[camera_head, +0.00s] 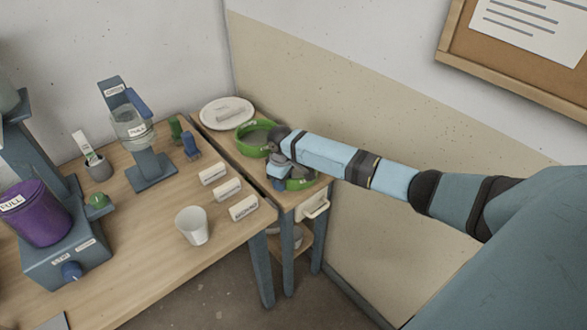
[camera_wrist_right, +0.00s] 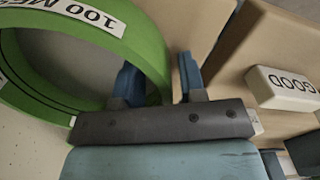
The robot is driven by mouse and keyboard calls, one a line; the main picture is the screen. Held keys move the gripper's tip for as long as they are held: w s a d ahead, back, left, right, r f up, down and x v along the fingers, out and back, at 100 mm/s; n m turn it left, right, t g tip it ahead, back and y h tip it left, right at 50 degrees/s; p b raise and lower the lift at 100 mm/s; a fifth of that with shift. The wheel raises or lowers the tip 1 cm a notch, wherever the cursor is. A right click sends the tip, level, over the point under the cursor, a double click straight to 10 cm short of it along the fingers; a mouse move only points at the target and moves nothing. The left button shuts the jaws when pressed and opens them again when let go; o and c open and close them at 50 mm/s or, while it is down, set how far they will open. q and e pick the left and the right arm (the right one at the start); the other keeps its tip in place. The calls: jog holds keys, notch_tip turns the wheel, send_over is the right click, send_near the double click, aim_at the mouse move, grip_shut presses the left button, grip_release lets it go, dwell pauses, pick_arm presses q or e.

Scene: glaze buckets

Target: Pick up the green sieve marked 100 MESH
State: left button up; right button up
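The green sieve (camera_wrist_right: 150,40) marked "100 ME…" fills the left of the right wrist view, with the rest of its label cut off. My right gripper (camera_wrist_right: 160,80) is open, one blue finger on the inner side of the green rim and the other outside it, with a gap showing around the wall. In the head view my right gripper (camera_head: 277,178) is low at the left edge of the front green sieve (camera_head: 302,183), partly covering it. Another green sieve (camera_head: 246,142) lies just behind. Their labels are too small to read there. My left gripper is out of view.
Several labelled white blocks (camera_head: 227,189) and a white cup (camera_head: 192,226) stand on the table to the left.

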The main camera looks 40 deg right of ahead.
jog(key=shift+c, duration=0.5)
grip_shut()
